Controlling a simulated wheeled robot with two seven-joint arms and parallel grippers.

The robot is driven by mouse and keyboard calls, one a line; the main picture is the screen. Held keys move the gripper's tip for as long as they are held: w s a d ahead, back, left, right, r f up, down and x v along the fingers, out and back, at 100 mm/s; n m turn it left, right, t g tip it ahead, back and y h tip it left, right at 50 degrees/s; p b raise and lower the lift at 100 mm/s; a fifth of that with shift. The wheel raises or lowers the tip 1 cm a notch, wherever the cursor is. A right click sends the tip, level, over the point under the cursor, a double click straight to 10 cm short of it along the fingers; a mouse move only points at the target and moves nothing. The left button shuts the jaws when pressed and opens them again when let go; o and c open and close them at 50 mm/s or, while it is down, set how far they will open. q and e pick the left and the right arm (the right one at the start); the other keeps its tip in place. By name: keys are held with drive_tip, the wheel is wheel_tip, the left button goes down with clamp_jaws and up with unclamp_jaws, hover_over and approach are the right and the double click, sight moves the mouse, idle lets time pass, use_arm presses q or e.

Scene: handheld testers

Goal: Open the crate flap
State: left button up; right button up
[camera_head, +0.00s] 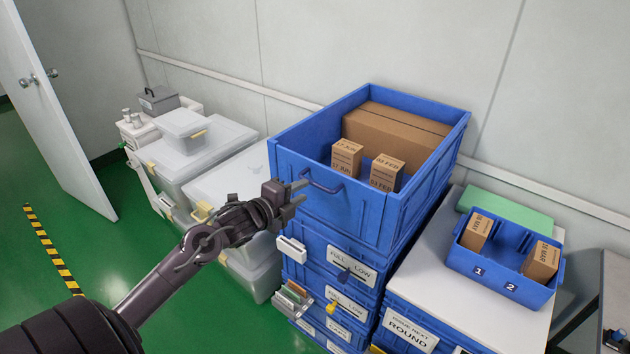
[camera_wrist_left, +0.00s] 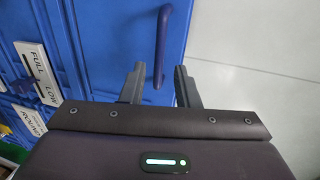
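The large blue crate (camera_head: 285,139) stands on top of a stack of blue crates. Its front flap (camera_head: 350,208) is upright and carries a blue handle (camera_head: 323,184). Cartons stand inside the crate. My left gripper (camera_head: 301,191) is at the left part of the flap, just left of the handle in the head view. In the left wrist view the handle (camera_wrist_left: 161,45) runs down between the two spread fingers (camera_wrist_left: 159,88); nothing shows clamped, and I cannot tell whether a finger touches it. My right gripper is in neither view.
A small blue bin (camera_head: 505,270) marked 1 and 2 holds two cartons on the white surface (camera_head: 440,280) at right. Clear lidded boxes (camera_head: 195,150) stand left of the stack. Labelled crates (camera_head: 345,265) are below. Green floor (camera_head: 100,265) is open at left.

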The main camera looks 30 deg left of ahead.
sight(314, 185)
use_arm(q)
drive_tip(key=p+x, duration=0.1)
drive_tip(key=x, duration=0.5)
drive_tip(key=shift+w+f, duration=0.1)
drive_tip(key=shift+w, duration=0.2)
clamp_jaws()
